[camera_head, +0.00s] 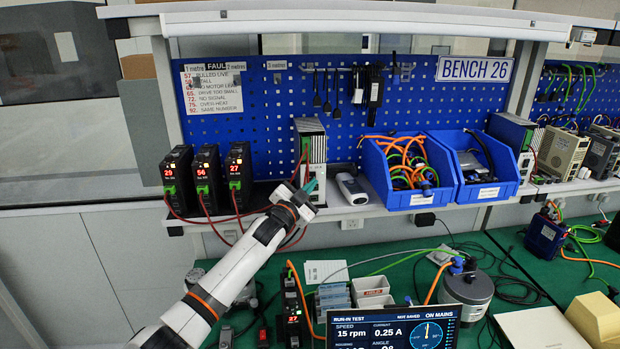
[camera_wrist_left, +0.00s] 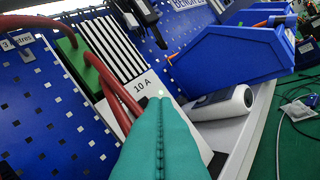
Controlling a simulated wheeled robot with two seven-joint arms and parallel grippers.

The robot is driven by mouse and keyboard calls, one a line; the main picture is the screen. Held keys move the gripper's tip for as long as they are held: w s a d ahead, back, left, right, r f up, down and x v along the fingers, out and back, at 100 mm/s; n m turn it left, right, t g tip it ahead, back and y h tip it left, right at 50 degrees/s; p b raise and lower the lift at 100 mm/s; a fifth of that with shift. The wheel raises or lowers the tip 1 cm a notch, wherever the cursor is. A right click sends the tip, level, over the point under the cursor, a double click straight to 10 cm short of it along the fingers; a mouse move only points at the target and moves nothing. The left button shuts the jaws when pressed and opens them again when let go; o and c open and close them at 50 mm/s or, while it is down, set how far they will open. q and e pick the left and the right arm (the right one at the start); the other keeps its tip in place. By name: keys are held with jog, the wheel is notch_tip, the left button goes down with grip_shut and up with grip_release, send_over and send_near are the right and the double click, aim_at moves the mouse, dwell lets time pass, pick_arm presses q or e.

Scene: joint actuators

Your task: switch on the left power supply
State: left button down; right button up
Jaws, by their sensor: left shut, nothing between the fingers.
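The left power supply (camera_head: 313,138) is a grey box with a slotted side and a light front, standing on the shelf against the blue pegboard. In the left wrist view the power supply (camera_wrist_left: 118,55) shows its black and white slots, a "10 A" label and a green terminal block with red wires. My left gripper (camera_head: 312,184) is at the lower front of this supply. Its teal fingers (camera_wrist_left: 160,105) are shut and empty, with tips close below the "10 A" label. They hide part of the lower front, including any switch there. I cannot tell whether they touch. My right gripper is not in view.
Three black drive units (camera_head: 207,172) with red displays stand to the left, their red wires hanging near my arm. A white cylindrical device (camera_head: 350,187) and blue bins (camera_head: 407,200) stand to the right. Another supply (camera_head: 511,130) is farther right. The green bench (camera_head: 395,272) below is cluttered.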

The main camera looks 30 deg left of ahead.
pick_arm(q)
jog(key=s+d+p, duration=0.2)
jog(key=s+d, duration=0.1)
jog(key=shift+s+d, duration=0.15)
jog(key=shift+s, duration=0.1)
dwell(0.5)
